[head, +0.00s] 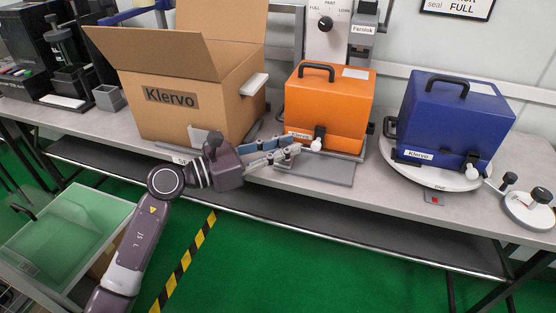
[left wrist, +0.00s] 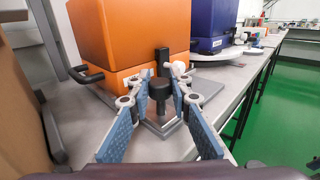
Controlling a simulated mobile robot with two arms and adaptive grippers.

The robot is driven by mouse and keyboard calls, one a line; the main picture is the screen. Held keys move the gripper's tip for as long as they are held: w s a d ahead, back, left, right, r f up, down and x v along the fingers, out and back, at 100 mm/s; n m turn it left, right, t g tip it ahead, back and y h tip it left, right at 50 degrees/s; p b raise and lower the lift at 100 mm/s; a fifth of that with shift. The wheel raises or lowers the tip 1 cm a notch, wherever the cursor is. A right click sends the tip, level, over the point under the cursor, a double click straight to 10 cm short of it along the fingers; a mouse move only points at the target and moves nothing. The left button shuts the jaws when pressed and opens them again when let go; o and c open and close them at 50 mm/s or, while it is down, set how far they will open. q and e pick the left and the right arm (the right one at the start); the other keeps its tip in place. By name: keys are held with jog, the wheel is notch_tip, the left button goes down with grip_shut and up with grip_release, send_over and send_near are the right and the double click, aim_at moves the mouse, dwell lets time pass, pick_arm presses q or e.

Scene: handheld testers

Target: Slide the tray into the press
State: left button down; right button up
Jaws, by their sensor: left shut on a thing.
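An orange box-shaped unit (head: 328,98) labelled Klervo, apparently the press, stands mid-bench with a top handle and a white-knobbed front latch (head: 317,139). A flat grey plate (head: 325,172), apparently the tray, sticks out in front of its base. My left gripper (head: 290,152) reaches in from the left, low over the plate, at the front of the orange unit. In the left wrist view, its blue-padded fingers (left wrist: 160,90) are closed around a black knob (left wrist: 160,92) just in front of the unit. My right gripper is not in view.
An open cardboard box (head: 190,100) stands close on the left, behind my left arm. A blue Klervo unit (head: 450,115) sits on a round white base to the right. The bench (head: 380,180) is bare between the two units.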

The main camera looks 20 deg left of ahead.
pick_arm(q)
jog(key=shift+w, duration=0.55)
jog(key=c, duration=1.7)
grip_release()
jog(key=shift+c, duration=0.2)
jog(key=shift+s+a, duration=0.1)
jog(key=v, duration=1.1)
jog(key=shift+s+a, duration=0.25)
jog(key=shift+s, duration=0.05)
